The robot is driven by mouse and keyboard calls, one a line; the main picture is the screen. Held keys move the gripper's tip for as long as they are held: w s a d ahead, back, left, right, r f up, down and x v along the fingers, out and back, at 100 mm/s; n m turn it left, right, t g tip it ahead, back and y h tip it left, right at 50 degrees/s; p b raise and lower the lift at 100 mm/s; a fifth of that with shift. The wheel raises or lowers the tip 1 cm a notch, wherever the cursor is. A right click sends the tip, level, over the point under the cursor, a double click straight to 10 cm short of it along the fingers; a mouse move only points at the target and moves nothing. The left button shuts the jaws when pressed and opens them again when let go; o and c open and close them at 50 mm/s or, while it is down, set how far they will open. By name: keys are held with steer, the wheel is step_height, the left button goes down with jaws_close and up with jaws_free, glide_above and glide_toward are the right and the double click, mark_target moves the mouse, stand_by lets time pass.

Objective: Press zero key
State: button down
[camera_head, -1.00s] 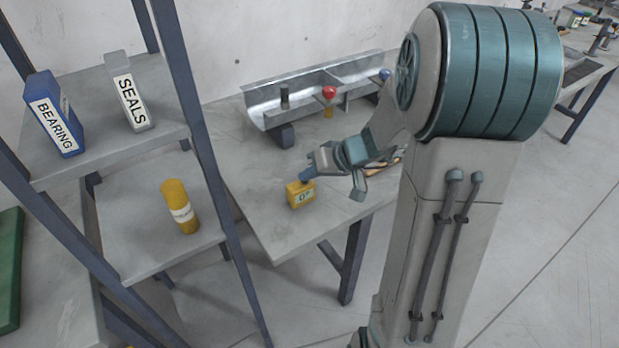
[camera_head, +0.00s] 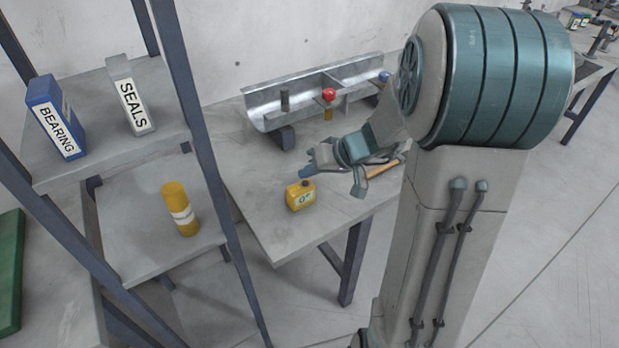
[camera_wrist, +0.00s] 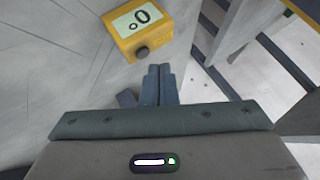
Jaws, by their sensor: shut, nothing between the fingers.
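In the head view the key (camera_head: 305,183) sits on top of the box. My gripper (camera_head: 306,171) is just behind and above the box, apart from it. Its blue-grey fingers (camera_wrist: 159,72) are together and empty, with a visible gap to the key.
A shelf at left holds a blue BEARING box (camera_head: 42,92), a SEALS box (camera_head: 112,70) and a yellow cylinder (camera_head: 172,190). The table's front is clear.

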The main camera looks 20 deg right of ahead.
mark_target(310, 186)
steer(key=shift+r, duration=0.2)
step_height(310, 186, up, 6)
steer(key=p, duration=0.3)
stand_by(0.4)
